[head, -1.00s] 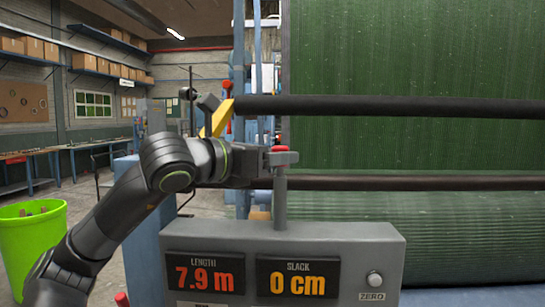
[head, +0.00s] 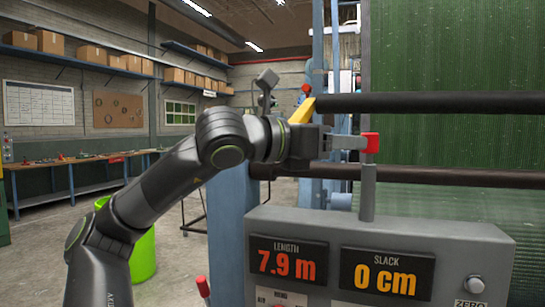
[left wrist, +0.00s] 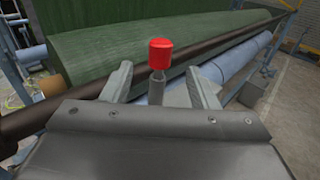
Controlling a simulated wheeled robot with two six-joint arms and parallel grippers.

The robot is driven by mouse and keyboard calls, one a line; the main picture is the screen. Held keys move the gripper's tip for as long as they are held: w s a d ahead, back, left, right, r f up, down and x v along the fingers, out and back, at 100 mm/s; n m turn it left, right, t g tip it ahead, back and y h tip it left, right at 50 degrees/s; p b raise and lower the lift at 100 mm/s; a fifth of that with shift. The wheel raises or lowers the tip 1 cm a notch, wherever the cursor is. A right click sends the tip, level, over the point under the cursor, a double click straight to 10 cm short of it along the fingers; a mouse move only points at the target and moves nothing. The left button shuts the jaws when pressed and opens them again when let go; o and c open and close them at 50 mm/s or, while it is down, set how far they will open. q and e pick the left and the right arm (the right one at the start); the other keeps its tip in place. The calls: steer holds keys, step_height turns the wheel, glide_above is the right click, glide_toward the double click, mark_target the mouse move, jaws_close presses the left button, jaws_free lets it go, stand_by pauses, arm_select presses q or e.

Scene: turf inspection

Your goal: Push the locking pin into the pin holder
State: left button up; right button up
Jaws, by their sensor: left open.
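A red cap (head: 370,142) tops an upright grey post (head: 367,195) on the grey display box. In the left wrist view the red cap (left wrist: 161,53) stands above its grey rod, between two spread fingers, with gaps on both sides. My left gripper (head: 348,143) is open at the height of the cap, fingertips close to its left side. A second, smaller red-tipped piece (head: 202,283) stands at the box's lower left, its lower part cut off. I cannot tell which piece is the locking pin, and no pin holder is clearly visible. My right gripper is out of view.
The display box (head: 440,235) reads 7.9 m and 0 cm. Dark rollers (head: 450,103) and green turf (head: 450,65) stand behind it. A yellow piece (head: 302,110) lies just behind my gripper. A green bin (head: 143,255) and open floor are at left.

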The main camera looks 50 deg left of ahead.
arm_select(q)
steer(key=b+v, duration=0.8)
steer(key=v, duration=0.4)
steer(key=shift+b, duration=0.35)
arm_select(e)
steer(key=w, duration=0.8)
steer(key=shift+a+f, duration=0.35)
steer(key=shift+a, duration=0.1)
